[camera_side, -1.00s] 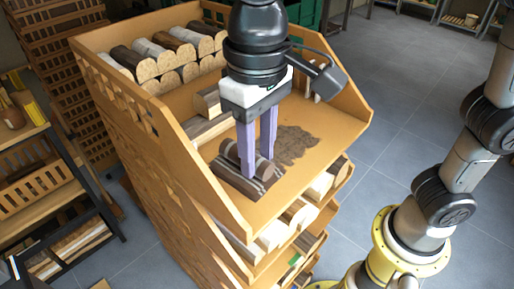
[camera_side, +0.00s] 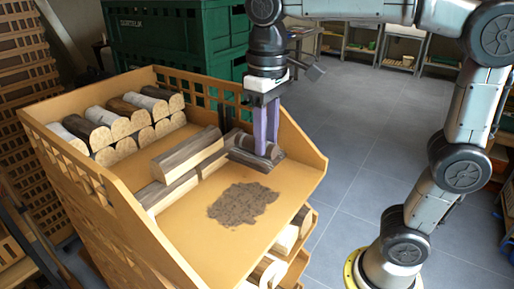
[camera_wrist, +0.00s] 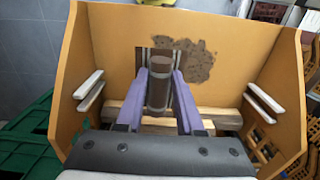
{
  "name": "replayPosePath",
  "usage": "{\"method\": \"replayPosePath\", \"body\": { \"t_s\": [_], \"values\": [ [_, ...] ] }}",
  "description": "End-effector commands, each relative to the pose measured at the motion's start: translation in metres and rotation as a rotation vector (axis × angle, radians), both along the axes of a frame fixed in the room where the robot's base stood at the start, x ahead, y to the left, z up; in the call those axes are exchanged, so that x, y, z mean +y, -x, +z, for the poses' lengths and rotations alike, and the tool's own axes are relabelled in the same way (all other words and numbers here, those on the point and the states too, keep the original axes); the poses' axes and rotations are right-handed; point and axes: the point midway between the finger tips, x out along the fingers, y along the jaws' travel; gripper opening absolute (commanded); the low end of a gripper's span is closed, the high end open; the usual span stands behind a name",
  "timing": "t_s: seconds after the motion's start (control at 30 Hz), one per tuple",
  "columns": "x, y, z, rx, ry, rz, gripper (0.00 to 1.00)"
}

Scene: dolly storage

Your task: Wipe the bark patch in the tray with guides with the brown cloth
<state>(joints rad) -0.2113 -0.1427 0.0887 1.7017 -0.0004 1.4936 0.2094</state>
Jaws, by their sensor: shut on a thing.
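The brown cloth (camera_side: 250,160) lies on the floor of the wooden tray (camera_side: 292,186), near its right wall, as a dark striped flat piece with a rolled part on top. My gripper (camera_side: 266,152) points down and is shut on the rolled part. In the wrist view the cloth (camera_wrist: 158,82) sits between the purple fingers (camera_wrist: 160,92). The dark, ragged bark patch (camera_side: 242,204) lies on the tray floor nearer the open front edge, apart from the cloth. It also shows right of the cloth in the wrist view (camera_wrist: 196,62). The cloth's underside is hidden.
Split logs (camera_side: 188,154) lie on the tray floor left of the cloth. Several round logs (camera_side: 120,127) are stacked along the back left. Slotted walls (camera_side: 215,92) bound the tray. Green crates (camera_side: 180,45) stand behind. The floor around the patch is clear.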

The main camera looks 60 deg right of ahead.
Motion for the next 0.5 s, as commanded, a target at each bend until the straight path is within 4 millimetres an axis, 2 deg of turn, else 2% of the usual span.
{"method": "replayPosePath", "body": {
  "t_s": [0.33,0.5],
  "values": [
    [0.000,0.000,0.000,-0.001,0.000,-0.002,0.00],
    [0.000,0.000,-0.010,0.002,0.000,-0.002,0.00]
  ]
}}
